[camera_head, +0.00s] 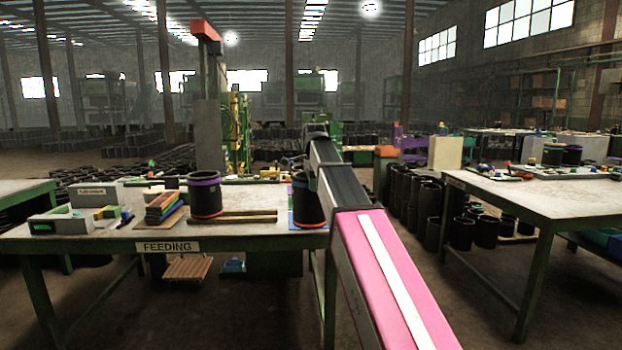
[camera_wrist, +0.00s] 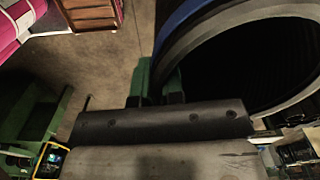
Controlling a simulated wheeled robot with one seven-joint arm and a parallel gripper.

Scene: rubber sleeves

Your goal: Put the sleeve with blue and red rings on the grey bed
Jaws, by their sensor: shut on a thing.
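A black sleeve (camera_head: 307,207) with a blue-violet ring near its top shows at the table's right end in the head view, partly behind my arm. In the wrist view its open mouth, grey rim and blue band (camera_wrist: 184,27) fill the upper right. My gripper (camera_wrist: 157,92) is shut on the wall of this sleeve at the rim. My arm hides the gripper in the head view. I cannot make out the grey bed for certain.
The feeding table (camera_head: 110,236) also carries wooden strips (camera_head: 233,216), a stack of coloured bars (camera_head: 162,206) and a grey box (camera_head: 92,194). A blue sheet (camera_head: 291,219) lies by the held sleeve. Another table (camera_head: 500,190) stands right, with several black sleeves (camera_head: 428,200) on the floor beside it.

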